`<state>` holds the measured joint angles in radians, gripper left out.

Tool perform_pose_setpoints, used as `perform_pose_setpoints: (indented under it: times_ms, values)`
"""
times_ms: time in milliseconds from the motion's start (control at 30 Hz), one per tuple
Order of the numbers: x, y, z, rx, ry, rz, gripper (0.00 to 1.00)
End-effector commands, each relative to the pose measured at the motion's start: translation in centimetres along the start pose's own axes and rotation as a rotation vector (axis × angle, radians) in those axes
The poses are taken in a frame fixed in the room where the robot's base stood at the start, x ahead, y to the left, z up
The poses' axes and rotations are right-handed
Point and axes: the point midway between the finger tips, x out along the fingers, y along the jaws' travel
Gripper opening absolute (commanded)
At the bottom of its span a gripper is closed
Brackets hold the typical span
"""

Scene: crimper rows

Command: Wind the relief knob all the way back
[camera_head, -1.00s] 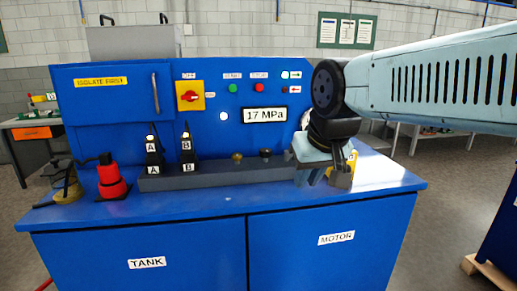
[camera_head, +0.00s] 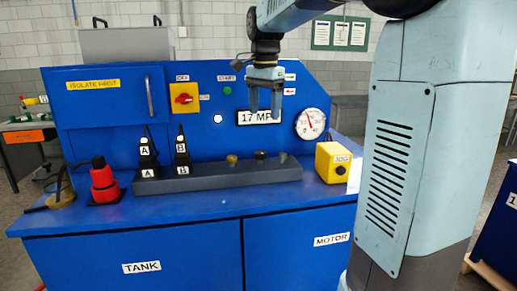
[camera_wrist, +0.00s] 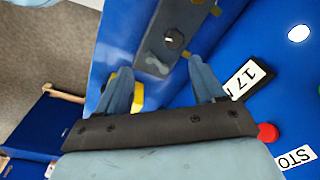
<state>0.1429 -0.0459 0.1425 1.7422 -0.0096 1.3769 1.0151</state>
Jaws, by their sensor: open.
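A dark manifold rail (camera_head: 215,179) lies on the blue power unit's top and carries a brass knob (camera_head: 232,159), a dark knob (camera_head: 260,155) and a greyish fitting (camera_head: 283,157). I cannot tell which is the relief knob; no label for it is readable. My gripper (camera_head: 264,113) is open and empty, pointing down above the rail, in front of the 17 MPa display. In the wrist view a dark round knob (camera_wrist: 174,40) with a pale mark lies beyond the open fingers (camera_wrist: 160,66), apart from them.
A yellow box (camera_head: 332,162) stands right of the rail, below a round gauge (camera_head: 310,124). Black plugs marked A and B (camera_head: 182,150) stand at the rail's left, with a red object (camera_head: 104,182) further left. The unit's front top edge is clear.

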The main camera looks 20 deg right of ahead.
Motion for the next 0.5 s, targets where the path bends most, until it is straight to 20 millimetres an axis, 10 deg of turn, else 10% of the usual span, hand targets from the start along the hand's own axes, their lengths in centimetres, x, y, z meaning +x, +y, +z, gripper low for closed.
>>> perform_pose_setpoints:
  times_ms: [500]
  values:
    - [1.7, -3.3, -2.7, 0.171, -0.046, 0.055, 0.69]
